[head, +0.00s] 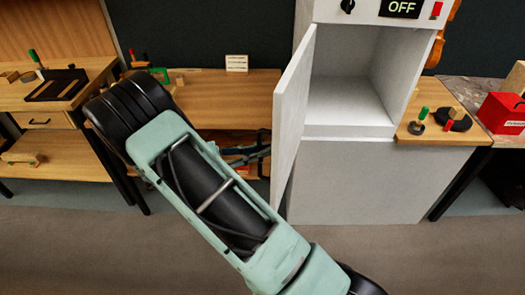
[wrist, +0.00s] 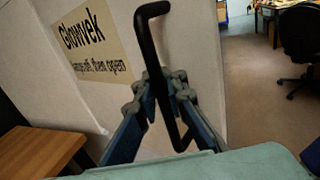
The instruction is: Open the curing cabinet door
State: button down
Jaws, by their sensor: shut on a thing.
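The curing cabinet (head: 352,105) is white, and its door (head: 294,105) stands swung out to the left, with the inside visible in the head view. In the wrist view the outer face of the door (wrist: 100,120) carries a beige label (wrist: 92,42) reading "Glowvek" with a partly legible line below. My gripper (wrist: 165,85) is shut on the black door handle (wrist: 147,50), its fingers on either side of the bar. In the head view my gripper (head: 262,148) is at the door's left side, and the handle is mostly hidden there.
A control panel (head: 385,10) above the opening reads "OFF". Wooden benches (head: 230,95) stand to the left behind my arm. A red box (head: 502,113) and small tools are on the right. The cabinet interior looks empty. Floor in front is clear.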

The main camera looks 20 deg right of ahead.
jog(key=shift+s+a+f, duration=0.1)
jog(key=shift+a+f, duration=0.05)
jog(key=shift+a, duration=0.1)
dwell(0.3)
jog(key=c, duration=2.1)
grip_release()
jog(key=shift+a, duration=0.15)
jog(key=shift+o, duration=0.4)
jog(key=a, duration=1.1)
jog(key=shift+a, duration=0.35)
